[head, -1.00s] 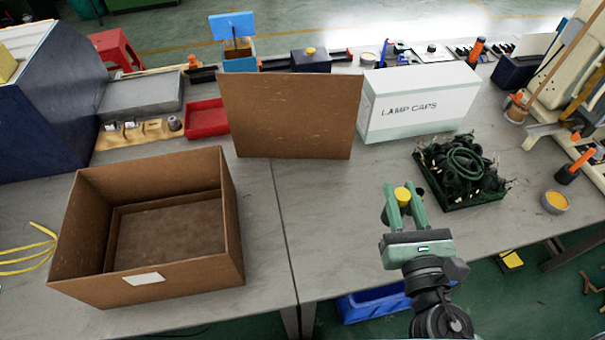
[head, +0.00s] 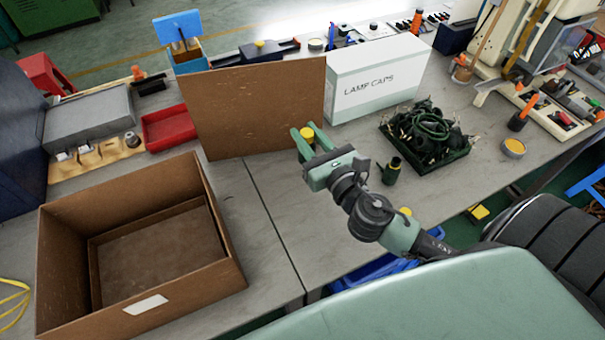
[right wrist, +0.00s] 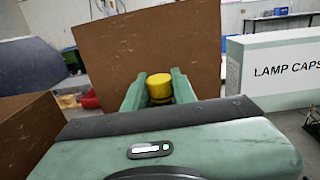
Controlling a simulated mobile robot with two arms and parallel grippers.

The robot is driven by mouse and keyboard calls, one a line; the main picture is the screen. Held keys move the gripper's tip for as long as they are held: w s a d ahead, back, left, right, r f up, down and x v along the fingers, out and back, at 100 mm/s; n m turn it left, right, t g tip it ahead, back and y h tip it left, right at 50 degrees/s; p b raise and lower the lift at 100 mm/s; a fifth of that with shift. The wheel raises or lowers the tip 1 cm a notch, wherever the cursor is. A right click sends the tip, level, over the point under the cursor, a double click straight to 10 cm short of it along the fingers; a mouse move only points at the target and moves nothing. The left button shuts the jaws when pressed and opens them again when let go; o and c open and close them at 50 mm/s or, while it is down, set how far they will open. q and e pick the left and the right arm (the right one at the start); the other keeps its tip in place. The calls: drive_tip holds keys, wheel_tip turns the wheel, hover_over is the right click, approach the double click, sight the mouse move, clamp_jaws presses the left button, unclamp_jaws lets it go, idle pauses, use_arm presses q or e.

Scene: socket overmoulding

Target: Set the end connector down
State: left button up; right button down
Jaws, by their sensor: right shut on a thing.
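My right gripper (head: 305,138) is shut on a small yellow-topped piece (head: 307,133), which I take to be the end connector. It holds the piece upright, in front of the standing brown panel (head: 250,105). In the right wrist view the yellow top (right wrist: 160,86) shows between the two green fingers, with the panel (right wrist: 150,45) behind it. The lower part of the piece is mostly hidden by the fingers. I cannot tell whether it touches the table. My left gripper is not in view.
An open brown box (head: 215,225) stands at the left. A white LAMP CAPS box (head: 375,82) is behind right. A green tray (head: 455,157) holds dark cables; a small dark green cylinder (head: 391,172) stands left of it. Table space before the panel is clear.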

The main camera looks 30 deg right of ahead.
wheel_tip(320, 180, down, 8)
drive_tip(key=b, duration=0.3)
drive_tip(key=shift+r, duration=0.15)
drive_tip(key=shift+f+b, duration=1.2)
drive_tip(key=shift+f, duration=0.8)
drive_tip(key=shift+f, duration=0.1)
drive_tip(key=shift+f+b, duration=0.15)
drive_tip(key=shift+b, duration=0.15)
drive_tip(key=c, duration=1.1)
unclamp_jaws()
drive_tip(key=shift+c, duration=0.2)
drive_tip(key=shift+r, duration=0.2)
